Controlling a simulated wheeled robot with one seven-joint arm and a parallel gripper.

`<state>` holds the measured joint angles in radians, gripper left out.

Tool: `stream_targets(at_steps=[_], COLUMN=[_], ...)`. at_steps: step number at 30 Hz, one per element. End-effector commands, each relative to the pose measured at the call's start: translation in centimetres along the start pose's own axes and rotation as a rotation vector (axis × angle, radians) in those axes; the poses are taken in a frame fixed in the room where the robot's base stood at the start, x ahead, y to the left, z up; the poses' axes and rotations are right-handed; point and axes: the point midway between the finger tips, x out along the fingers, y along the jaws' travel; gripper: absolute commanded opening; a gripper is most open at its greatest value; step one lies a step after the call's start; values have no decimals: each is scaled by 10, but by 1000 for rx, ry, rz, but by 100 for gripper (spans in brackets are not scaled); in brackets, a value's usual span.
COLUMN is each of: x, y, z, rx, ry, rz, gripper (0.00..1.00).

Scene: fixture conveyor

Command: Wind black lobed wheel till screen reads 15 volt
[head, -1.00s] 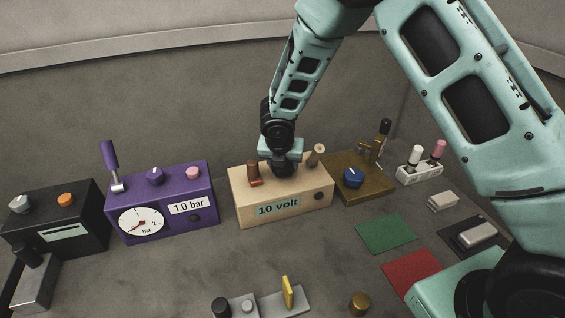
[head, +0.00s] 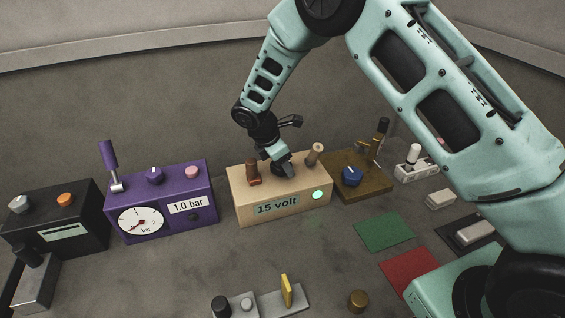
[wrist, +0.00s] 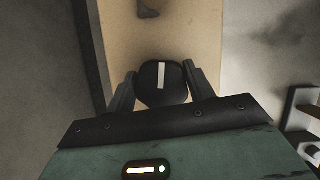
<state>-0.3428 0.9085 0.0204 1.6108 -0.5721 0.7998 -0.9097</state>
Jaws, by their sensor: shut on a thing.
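The tan box (head: 246,195) stands in the middle of the bench. Its screen (head: 277,204) reads "15 volt", and a round lamp (head: 317,195) at its front right glows green. The black lobed wheel (wrist: 152,92) with a white pointer line sits on the box top. My gripper (head: 284,170) comes down on the wheel from above. In the wrist view my gripper (wrist: 160,84) has one finger on each side of the wheel and is shut on it. The wheel is mostly hidden by the fingers in the head view.
A brown knob (head: 253,172) and a tan peg (head: 314,153) stand on the box beside the wheel. A purple gauge box (head: 198,175) reading "1.0 bar" is to the left, and a brown block with a blue knob (head: 352,175) to the right. Green and red mats lie in front.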

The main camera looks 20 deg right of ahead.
Motion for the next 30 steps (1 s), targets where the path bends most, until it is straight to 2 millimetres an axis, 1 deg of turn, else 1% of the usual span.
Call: stream_targets(at_steps=[21,30], x=[1,0], y=[-2,-3], z=[-2,-3], rx=[626,855], ry=[2,1], rz=[-261,-356], gripper=[30,30])
